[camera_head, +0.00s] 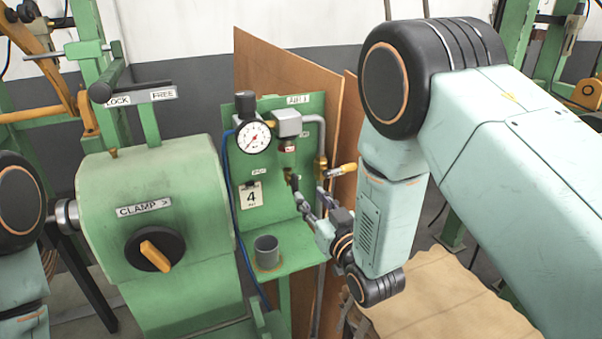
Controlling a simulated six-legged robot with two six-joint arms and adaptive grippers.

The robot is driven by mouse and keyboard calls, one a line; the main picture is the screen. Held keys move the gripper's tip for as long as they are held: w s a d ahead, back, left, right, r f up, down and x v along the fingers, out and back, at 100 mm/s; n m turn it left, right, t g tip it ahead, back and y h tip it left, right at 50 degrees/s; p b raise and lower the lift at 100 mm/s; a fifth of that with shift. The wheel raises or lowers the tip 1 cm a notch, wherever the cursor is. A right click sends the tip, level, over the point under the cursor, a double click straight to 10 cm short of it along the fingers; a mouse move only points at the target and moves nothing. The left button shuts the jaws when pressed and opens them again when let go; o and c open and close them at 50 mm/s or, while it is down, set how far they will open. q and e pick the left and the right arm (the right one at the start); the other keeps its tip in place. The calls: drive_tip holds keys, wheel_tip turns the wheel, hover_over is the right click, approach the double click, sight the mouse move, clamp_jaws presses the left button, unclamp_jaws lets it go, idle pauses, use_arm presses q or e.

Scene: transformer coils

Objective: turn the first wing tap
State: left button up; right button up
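A green panel (244,108) carries a round pressure gauge (254,137), a grey block with piping, and small brass fittings. A small dark and brass fitting (293,181) sits below the grey block. A brass valve with a yellow-orange handle (342,170) is to its right. I cannot tell for sure which of these is the first wing tap. My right gripper (311,198) is just below and in front of these fittings. Its two fingers look apart, with nothing seen between them. Contact with a fitting cannot be made out. My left gripper is out of view.
A grey cup (266,251) stands on the green shelf (304,256) below the panel. A blue hose (230,185) runs down the panel's left side. A green machine with a yellow-handled CLAMP knob (152,249) stands at left. Brown boards (285,70) rise behind.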

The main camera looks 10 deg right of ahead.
sight(297, 182)
drive_tip(key=w, duration=0.1)
drive_tip(key=w+a, duration=0.1)
drive_tip(key=w, duration=0.3)
drive_tip(key=shift+a, duration=0.35)
drive_tip(key=shift+w+d+p, duration=0.15)
drive_tip(key=shift+w+p, duration=0.25)
drive_tip(key=shift+w, duration=0.5)
drive_tip(key=shift+w+a+f, duration=0.25)
drive_tip(key=shift+w, duration=0.25)
drive_tip(key=shift+s+r, duration=0.15)
drive_tip(key=shift+c, duration=0.4)
drive_tip(key=shift+s+d, duration=0.15)
drive_tip(key=c, duration=0.3)
clamp_jaws()
